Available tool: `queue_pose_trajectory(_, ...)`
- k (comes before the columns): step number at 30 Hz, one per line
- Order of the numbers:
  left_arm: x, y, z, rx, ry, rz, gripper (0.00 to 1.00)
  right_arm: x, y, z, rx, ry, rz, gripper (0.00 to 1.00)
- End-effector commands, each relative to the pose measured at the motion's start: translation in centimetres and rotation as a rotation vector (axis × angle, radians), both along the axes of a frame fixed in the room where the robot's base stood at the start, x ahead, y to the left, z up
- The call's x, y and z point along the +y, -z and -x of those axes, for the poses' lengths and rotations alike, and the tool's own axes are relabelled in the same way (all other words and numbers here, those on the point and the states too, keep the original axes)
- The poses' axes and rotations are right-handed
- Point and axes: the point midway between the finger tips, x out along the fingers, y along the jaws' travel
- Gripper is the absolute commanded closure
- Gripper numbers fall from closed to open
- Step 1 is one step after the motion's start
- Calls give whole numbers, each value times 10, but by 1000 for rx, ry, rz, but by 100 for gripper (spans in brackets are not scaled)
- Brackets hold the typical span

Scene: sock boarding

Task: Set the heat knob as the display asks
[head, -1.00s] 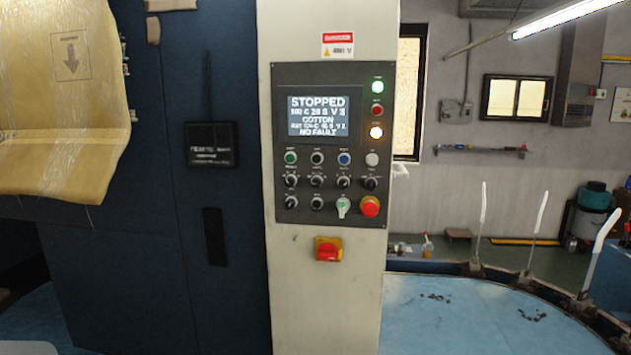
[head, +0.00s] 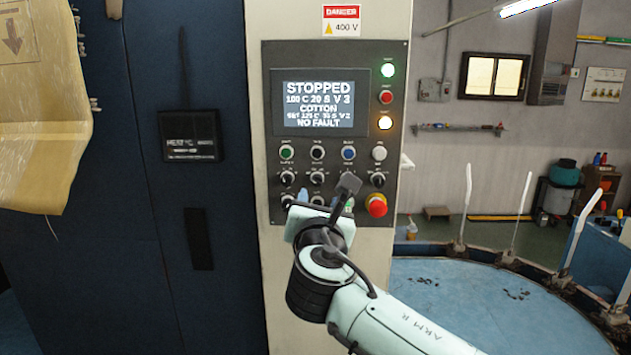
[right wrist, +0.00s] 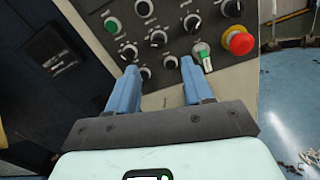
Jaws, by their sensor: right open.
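The control panel (head: 335,130) stands upright on a pale column. Its display (head: 319,105) reads STOPPED, a line that looks like 180 C 20 S V 3, COTTON, a blurred set line, and NO FAULT. A row of black knobs (head: 317,178) sits below the coloured buttons; their labels are too small to tell which is heat. In the right wrist view, that row shows a black knob (right wrist: 158,38) beyond my fingertips. My right gripper (right wrist: 159,68) is open and empty, its blue fingers either side of two lower-row knobs (right wrist: 171,62). Contact cannot be told. My left gripper is out of view.
A red emergency stop (head: 377,205) and a green-marked switch (right wrist: 203,54) lie close to the right finger. A dark cabinet with a small box (head: 192,136) is at left. A blue round table (head: 480,300) with upright white forms is at right.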

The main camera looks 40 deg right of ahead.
Motion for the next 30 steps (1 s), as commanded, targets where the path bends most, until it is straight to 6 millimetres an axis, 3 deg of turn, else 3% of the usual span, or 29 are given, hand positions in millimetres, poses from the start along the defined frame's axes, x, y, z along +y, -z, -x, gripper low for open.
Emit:
queue_pose_trajectory(6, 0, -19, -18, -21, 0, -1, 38, -30, -4, -40, -2, 1, -1, 49)
queue_pose_trajectory(12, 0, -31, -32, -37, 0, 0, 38, -50, -3, -67, -2, 0, -2, 49)
queue_pose_trajectory(18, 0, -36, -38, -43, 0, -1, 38, -60, -2, -80, -1, -1, -2, 49)
queue_pose_trajectory(27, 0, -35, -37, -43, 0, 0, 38, -61, 0, -81, 0, -1, -3, 49)
queue_pose_trajectory(28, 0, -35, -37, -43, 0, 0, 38, -61, 0, -81, 0, -1, -3, 56)
queue_pose_trajectory(30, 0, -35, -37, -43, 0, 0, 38, -61, 0, -81, 0, -1, -3, 78)
